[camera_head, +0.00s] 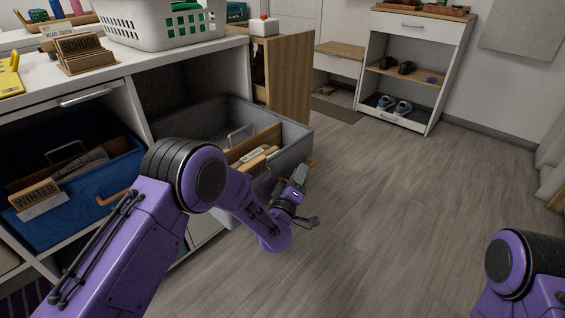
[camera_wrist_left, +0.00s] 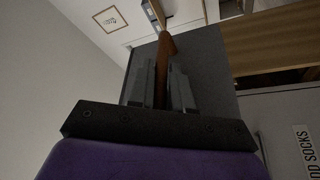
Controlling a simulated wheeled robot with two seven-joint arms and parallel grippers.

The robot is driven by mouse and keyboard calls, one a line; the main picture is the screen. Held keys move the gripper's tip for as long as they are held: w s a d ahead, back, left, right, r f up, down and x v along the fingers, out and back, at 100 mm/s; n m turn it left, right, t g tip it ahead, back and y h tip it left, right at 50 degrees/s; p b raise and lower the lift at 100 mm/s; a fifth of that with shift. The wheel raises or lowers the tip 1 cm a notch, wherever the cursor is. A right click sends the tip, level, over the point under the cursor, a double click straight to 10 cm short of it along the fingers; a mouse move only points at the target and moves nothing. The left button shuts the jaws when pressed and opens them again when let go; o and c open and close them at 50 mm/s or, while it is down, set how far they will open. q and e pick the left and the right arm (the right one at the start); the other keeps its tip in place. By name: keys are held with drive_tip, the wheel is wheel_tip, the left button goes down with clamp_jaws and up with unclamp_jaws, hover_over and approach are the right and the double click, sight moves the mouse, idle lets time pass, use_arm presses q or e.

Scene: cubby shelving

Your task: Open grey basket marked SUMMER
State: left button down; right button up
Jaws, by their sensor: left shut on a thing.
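The grey basket (camera_head: 295,143) is drawn well out of its cubby in the head view, with its open top showing. Its tan handle (camera_head: 310,162) is on the outer front. In the left wrist view the brown handle (camera_wrist_left: 166,48) stands between the two fingers in front of the grey basket wall (camera_wrist_left: 205,62). My left gripper (camera_head: 301,174) is shut on this handle. The word SUMMER cannot be seen from here. My right arm shows at the lower right of the head view, its gripper out of frame.
A blue basket marked WINTER (camera_head: 85,205) sits in the cubby to the left. A white laundry basket (camera_head: 165,32) and SCHOOL block (camera_head: 82,50) stand on the shelf top. A shoe cabinet (camera_head: 415,65) stands at the back. The floor (camera_head: 400,200) to the right is clear.

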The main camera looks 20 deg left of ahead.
use_arm(q)
drive_tip(key=shift+s+d+f, duration=0.1)
drive_tip(key=shift+s+d, duration=0.4)
drive_tip(key=shift+d, duration=0.4)
drive_tip(key=shift+s+d, duration=0.45)
drive_tip(key=shift+d, duration=0.4)
drive_tip(key=c, duration=1.4)
unclamp_jaws()
drive_tip(key=p+v, duration=0.2)
drive_tip(key=v, duration=0.8)
drive_tip(key=shift+s, duration=0.25)
